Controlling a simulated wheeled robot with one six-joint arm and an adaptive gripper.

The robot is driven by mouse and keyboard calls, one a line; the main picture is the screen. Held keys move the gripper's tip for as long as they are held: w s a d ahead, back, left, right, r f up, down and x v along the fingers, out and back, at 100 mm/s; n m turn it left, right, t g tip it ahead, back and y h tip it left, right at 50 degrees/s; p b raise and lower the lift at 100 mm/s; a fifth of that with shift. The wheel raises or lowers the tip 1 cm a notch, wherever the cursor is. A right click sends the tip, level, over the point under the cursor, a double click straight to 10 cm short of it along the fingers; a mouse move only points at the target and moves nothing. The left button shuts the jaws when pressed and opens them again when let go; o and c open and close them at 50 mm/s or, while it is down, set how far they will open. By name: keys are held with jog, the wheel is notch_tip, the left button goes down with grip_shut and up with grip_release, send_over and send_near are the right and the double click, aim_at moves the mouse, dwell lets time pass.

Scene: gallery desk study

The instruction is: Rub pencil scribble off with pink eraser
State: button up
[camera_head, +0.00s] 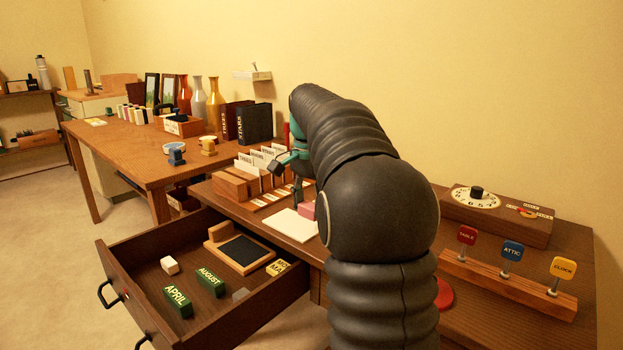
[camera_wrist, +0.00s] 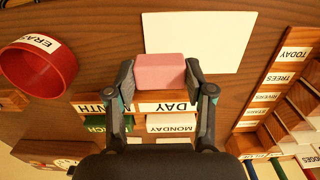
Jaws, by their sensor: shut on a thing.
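My gripper (camera_wrist: 160,76) is shut on the pink eraser (camera_wrist: 160,70), one finger on each side of it. In the wrist view the eraser overlaps the lower left edge of a white sheet of paper (camera_wrist: 205,40); I cannot tell whether it touches the sheet. I make out no pencil marks on the visible part of the paper. In the head view the eraser (camera_head: 307,209) shows as a small pink block by the paper (camera_head: 288,226) on the desk, and my arm hides part of this area.
A red round dish (camera_wrist: 62,80) with an eraser label stands left in the wrist view. Wooden blocks labelled DAY and MONTH (camera_wrist: 165,107) lie below the eraser. A card rack (camera_head: 262,190) stands behind the paper. An open drawer (camera_head: 140,260) holds several blocks. A sign rail (camera_head: 500,283) is right.

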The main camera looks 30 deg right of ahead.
jog(key=shift+r, duration=2.15)
